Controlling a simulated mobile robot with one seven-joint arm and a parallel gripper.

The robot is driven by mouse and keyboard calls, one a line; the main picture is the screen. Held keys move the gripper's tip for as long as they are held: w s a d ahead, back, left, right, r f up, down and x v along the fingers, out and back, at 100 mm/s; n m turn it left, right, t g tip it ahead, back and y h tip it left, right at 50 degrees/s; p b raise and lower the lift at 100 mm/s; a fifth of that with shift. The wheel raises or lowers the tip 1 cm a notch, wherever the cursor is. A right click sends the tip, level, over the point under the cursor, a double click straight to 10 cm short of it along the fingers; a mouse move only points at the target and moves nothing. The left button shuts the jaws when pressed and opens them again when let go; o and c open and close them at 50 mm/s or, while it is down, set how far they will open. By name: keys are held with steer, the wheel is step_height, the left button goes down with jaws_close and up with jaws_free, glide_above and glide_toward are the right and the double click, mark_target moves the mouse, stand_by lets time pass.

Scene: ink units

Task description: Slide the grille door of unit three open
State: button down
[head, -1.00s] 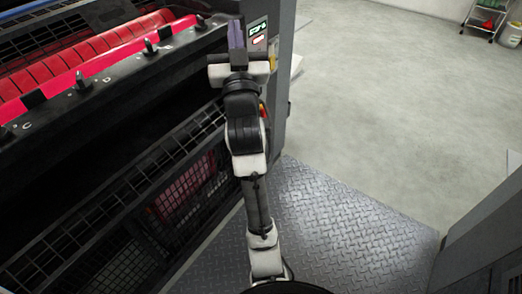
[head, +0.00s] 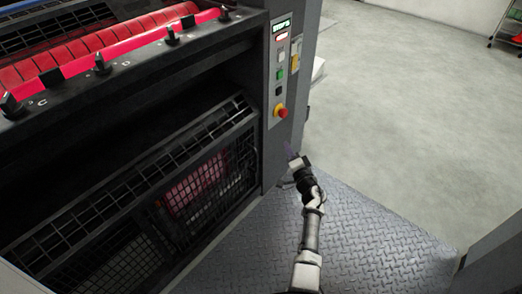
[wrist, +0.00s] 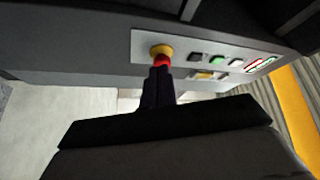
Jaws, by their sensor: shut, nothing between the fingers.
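The black grille door (head: 140,210) spans the low front of the ink unit in the head view. Its mesh is in place along the opening, and a red part (head: 198,185) shows through it. Whether it stands slid or fully closed I cannot tell. My gripper (head: 290,152) is shut and empty. It is to the right of the grille, near the unit's right front corner and below the control panel in the picture. In the wrist view the shut fingers (wrist: 155,90) point at the panel, touching nothing that I can make out.
A red emergency stop (head: 281,112) on a yellow base sits on the panel; in the wrist view (wrist: 162,59) it lies just beyond the fingertips. Red rollers (head: 80,55) are above. Diamond-plate floor (head: 370,235) is clear; grey housing (head: 490,255) stands at right.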

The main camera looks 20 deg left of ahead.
steer(key=a+f+g+y+b, duration=0.1)
steer(key=a+f+b, duration=0.3)
steer(key=a, duration=0.6)
steer(key=shift+w+a+f+g, duration=0.25)
steer(key=shift+a+g, duration=0.15)
steer(key=shift+g, duration=0.4)
